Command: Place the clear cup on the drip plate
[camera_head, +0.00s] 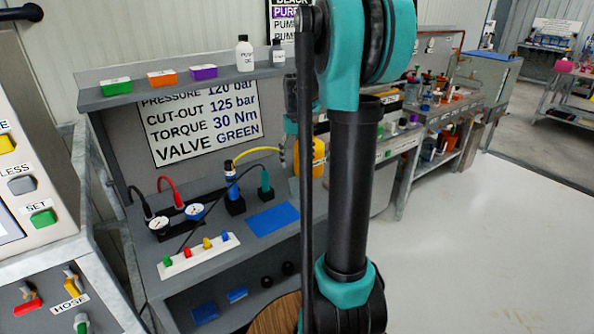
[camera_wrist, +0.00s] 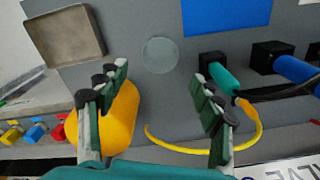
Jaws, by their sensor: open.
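In the wrist view, a faint round see-through shape (camera_wrist: 160,55) on the grey bench top looks like the clear cup seen from above. Its height cannot be told. A square metal tray with a raised rim (camera_wrist: 101,47) lies to its left and may be the drip plate. My gripper (camera_wrist: 157,88) is open, with nothing held between its green-padded fingers. The round shape shows beyond the gap between the fingertips, apart from them.
A yellow rounded object (camera_wrist: 118,118) shows behind the left finger. A yellow hose (camera_wrist: 200,150) curves near the right finger. A blue mat (camera_head: 272,220), gauges (camera_head: 159,224) and plugged cables (camera_head: 264,182) occupy the bench. A shelf (camera_head: 180,88) overhangs its back.

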